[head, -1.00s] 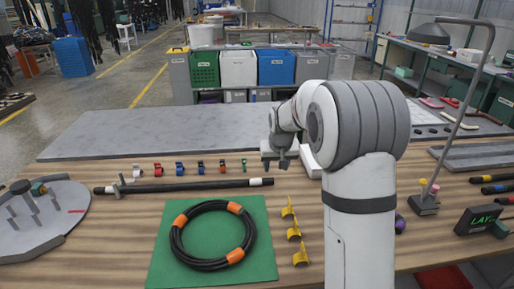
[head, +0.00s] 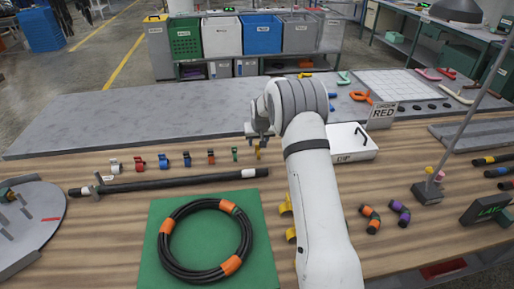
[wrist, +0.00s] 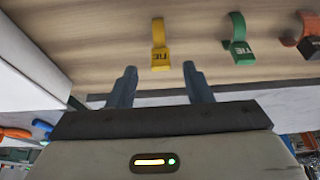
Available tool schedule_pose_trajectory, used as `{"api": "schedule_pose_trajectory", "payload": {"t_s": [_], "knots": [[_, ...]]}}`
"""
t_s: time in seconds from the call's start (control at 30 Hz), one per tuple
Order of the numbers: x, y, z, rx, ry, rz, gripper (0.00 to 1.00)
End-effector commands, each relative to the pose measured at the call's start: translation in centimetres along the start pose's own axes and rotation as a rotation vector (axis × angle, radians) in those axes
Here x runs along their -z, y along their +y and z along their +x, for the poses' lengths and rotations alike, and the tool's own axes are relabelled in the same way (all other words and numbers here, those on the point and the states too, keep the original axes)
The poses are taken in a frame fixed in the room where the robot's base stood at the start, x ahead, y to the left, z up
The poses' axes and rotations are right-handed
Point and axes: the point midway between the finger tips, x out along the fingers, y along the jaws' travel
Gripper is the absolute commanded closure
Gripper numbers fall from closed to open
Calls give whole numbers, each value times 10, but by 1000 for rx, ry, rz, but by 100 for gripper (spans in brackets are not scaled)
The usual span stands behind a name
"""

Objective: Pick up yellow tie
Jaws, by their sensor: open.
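The yellow tie (head: 258,152) stands at the right end of a row of coloured ties on the wooden table. In the wrist view the yellow tie (wrist: 160,48), a curved strap with a block marked "TIE", lies ahead of my fingertips and lined up between them. My gripper (head: 260,136) is close to the tie in the head view, its jaws apart. In the wrist view my gripper (wrist: 160,78) is open with nothing between its fingers. A gap shows between fingers and tie in that view; its depth is hard to tell.
The green tie (head: 235,153) is the close neighbour on the left, with several other ties beyond. A white box marked "DIP" (head: 350,142) stands to the right. A black hose (head: 170,183) lies in front, and a coiled hose (head: 168,232) rests on a green mat (head: 262,260).

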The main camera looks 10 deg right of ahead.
Motion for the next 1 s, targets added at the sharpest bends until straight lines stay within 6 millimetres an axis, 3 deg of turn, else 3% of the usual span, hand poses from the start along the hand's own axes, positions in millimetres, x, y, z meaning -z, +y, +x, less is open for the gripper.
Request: {"api": "schedule_pose_trajectory", "payload": {"t_s": [0.2, 0.5, 1.0], "knots": [[0, -2, 26, 2, -1, -5, 55], [-1, -4, 30, 2, 0, -6, 55], [-1, -4, 29, 3, 0, -7, 96]]}}
